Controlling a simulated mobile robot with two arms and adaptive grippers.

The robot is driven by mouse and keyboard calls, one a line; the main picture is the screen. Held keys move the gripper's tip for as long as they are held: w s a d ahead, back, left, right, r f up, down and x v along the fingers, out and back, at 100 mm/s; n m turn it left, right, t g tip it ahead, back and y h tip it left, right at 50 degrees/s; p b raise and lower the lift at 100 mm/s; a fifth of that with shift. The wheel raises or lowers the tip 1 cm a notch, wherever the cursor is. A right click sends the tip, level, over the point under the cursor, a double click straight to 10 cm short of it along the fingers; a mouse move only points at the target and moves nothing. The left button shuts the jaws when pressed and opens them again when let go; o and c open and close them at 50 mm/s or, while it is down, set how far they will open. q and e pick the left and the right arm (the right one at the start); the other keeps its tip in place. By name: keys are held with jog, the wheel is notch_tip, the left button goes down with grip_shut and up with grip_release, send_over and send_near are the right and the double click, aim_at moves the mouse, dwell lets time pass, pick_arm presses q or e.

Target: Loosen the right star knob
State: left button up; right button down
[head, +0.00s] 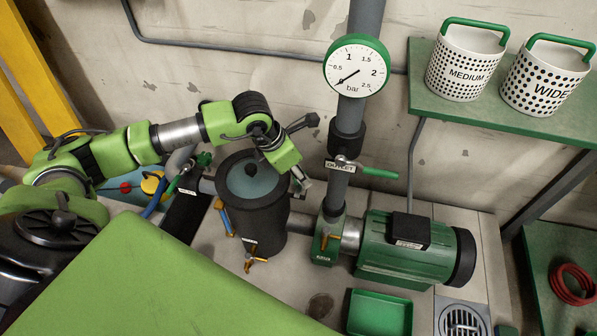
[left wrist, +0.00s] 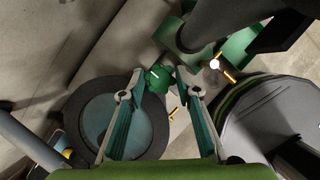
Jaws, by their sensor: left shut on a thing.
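The dark strainer pot (head: 262,222) stands upright on the floor slab, with a blue-grey round lid (head: 238,183) on top. The lid also shows in the left wrist view (left wrist: 100,118). The right star knob (left wrist: 158,79) is green and sits at the rim of the pot, between my left fingertips in the left wrist view. My left gripper (head: 303,183) reaches over the lid to the pot's right edge and is shut on the knob. In the head view the knob is mostly hidden by the gripper. My right gripper is not in view.
A pressure gauge (head: 356,66) sits on the vertical pipe, above a green outlet valve handle (head: 380,173). A green pump (head: 400,245) lies right of the pot. A green tray (head: 380,314) is in front. Two baskets, MEDIUM (head: 463,62) and WIDE (head: 545,78), stand on the shelf.

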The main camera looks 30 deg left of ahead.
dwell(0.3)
pick_arm(q)
jog(key=o, duration=0.9)
jog(key=v, duration=1.2)
